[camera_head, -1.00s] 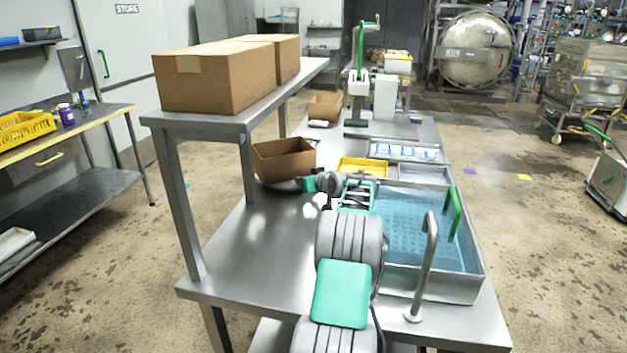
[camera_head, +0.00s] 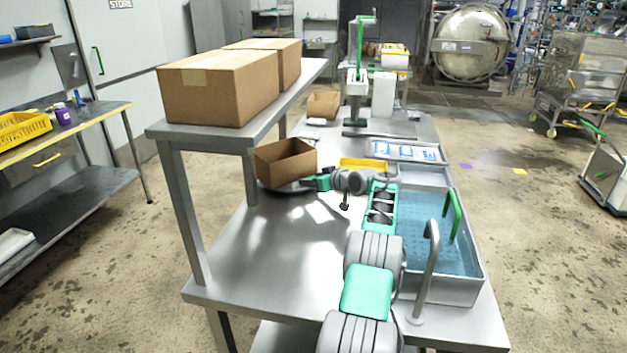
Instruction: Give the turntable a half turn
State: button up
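The turntable is a low grey disc (camera_head: 291,187) on the steel table, mostly hidden under an open cardboard box (camera_head: 287,163). Only part of its near rim shows, below the box. My arm reaches up the table from the bottom right and bends left. My gripper (camera_head: 312,184) is at the front right of the turntable, close to its rim and the box's lower corner. I cannot tell whether it touches either. Its fingers are too small and dark to tell whether they are open or shut.
A raised steel shelf (camera_head: 205,138) with closed cartons (camera_head: 222,88) stands left of the turntable. A water basin (camera_head: 463,285) with a tap (camera_head: 432,262) is on the right. A yellow tray (camera_head: 364,163) lies behind my wrist. The table front left of my arm is clear.

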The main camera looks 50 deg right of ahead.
jog(key=shift+o, duration=0.2)
jog(key=shift+s+d, duration=0.1)
jog(key=shift+r, duration=0.1)
notch_tip(320, 180, up, 3)
jog(key=shift+f, duration=0.1)
jog(key=s+a+r+b, duration=0.4)
jog(key=s+a+r, duration=0.5)
jog(key=s+r, duration=0.1)
jog(key=shift+s+a, duration=0.15)
jog(key=shift+s, duration=0.1)
